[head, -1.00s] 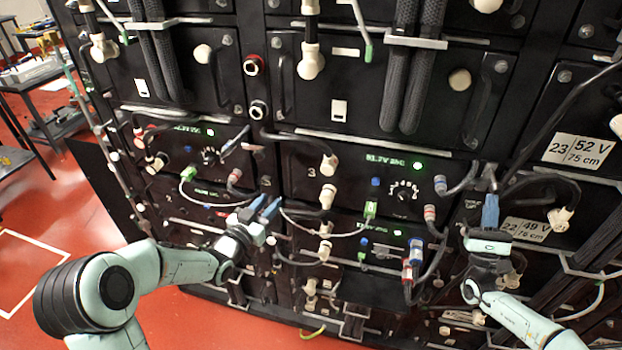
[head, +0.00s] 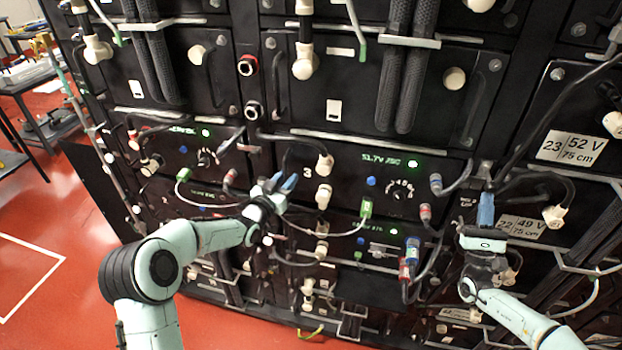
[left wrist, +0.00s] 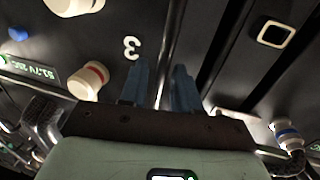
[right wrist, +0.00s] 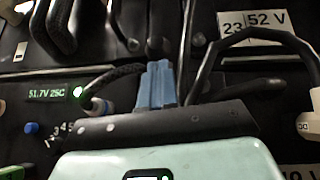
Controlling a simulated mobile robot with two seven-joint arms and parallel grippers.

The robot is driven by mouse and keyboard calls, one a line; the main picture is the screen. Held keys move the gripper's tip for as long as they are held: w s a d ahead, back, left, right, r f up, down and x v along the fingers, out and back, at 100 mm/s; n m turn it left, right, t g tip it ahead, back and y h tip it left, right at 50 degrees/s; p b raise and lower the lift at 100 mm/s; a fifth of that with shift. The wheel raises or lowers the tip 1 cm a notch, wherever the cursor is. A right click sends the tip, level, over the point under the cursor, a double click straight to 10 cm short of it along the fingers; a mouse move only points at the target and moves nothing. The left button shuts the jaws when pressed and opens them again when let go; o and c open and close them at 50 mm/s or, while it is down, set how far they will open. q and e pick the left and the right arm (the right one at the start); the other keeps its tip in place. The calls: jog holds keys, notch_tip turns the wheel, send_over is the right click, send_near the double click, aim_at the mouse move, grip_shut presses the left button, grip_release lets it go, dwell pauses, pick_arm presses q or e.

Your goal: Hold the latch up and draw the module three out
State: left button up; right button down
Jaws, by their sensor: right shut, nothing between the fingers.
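Module three (head: 340,170) is the black unit marked "3" with a green-lit display (head: 388,163), in the middle of the rack; it appears seated there. The display also shows in the right wrist view (right wrist: 47,93). My left gripper (head: 282,183) is open at the module's left edge. In the left wrist view its blue fingers (left wrist: 161,88) stand apart beside the white "3", with a thin grey strip between them. My right gripper (head: 487,208) is shut and empty, pointing up just below a small grey piece, perhaps the latch (head: 484,170), at the module's right edge. Contact there cannot be told.
Cables and connectors (head: 425,212) hang over the module fronts. A green-tipped plug (head: 365,209) with a thin cable crosses below module three. Units labelled 23 (head: 571,147) and 22 stand at the right. Red floor (head: 60,215) is open at the left.

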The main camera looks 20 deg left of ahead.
pick_arm(q)
jog(key=shift+w+r, duration=0.15)
jog(key=shift+w, duration=0.1)
grip_shut()
jog(key=shift+d, duration=0.1)
dwell(1.2)
